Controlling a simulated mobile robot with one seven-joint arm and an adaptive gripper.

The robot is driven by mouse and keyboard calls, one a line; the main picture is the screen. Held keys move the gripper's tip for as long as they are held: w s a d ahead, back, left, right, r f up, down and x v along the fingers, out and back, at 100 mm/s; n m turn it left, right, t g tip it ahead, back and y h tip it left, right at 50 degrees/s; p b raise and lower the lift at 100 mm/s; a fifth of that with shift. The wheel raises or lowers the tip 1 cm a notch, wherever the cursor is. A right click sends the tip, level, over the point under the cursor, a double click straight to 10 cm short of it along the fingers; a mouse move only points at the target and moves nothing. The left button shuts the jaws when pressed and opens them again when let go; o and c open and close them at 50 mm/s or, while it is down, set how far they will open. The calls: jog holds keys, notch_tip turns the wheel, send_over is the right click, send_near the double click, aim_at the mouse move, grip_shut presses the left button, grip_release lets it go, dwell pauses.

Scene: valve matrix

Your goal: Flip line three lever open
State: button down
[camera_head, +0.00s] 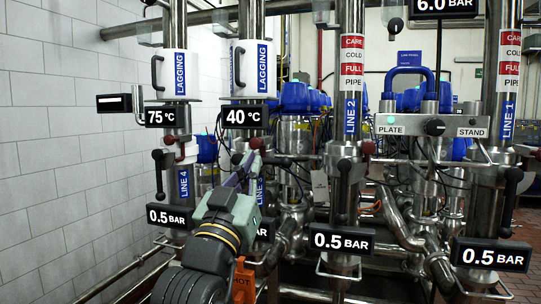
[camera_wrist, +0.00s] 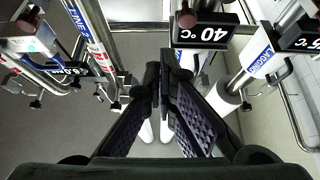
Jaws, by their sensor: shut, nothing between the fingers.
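The line three pipe is the one with the 40 °C sign (camera_head: 246,116) and a blue label (camera_head: 260,190) partly covered by my arm. The rest of the lever is hidden behind my gripper or too small to tell. My gripper (camera_head: 250,162) is at this valve, its fingers angled up. In the wrist view my fingertips (camera_wrist: 159,72) are together with nothing between them, below the 40 °C sign (camera_wrist: 204,34). I cannot tell whether they touch the lever.
The line four lever (camera_head: 159,175) hangs down at the left. The line two lever (camera_head: 343,190) and line one lever (camera_head: 512,185) hang down at the right. A 0.5 BAR sign (camera_head: 343,242) and chrome pipes crowd the front. A white tiled wall (camera_head: 60,150) bounds the left.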

notch_tip(320, 180, up, 5)
jog(key=p, duration=0.4)
send_over(266, 161)
jog(key=s, duration=0.4)
jog(key=shift+w+d+f+p, duration=0.1)
jog(key=shift+w+f+p, duration=0.2)
jog(key=shift+f, duration=0.65)
jog(key=shift+w+d+f+p, duration=0.1)
jog(key=shift+w+f, duration=0.25)
jog(key=shift+f, duration=0.7)
jog(key=shift+f+m+h+b, duration=0.2)
jog(key=shift+m+h+b, duration=0.2)
jog(key=shift+m+b, duration=0.25)
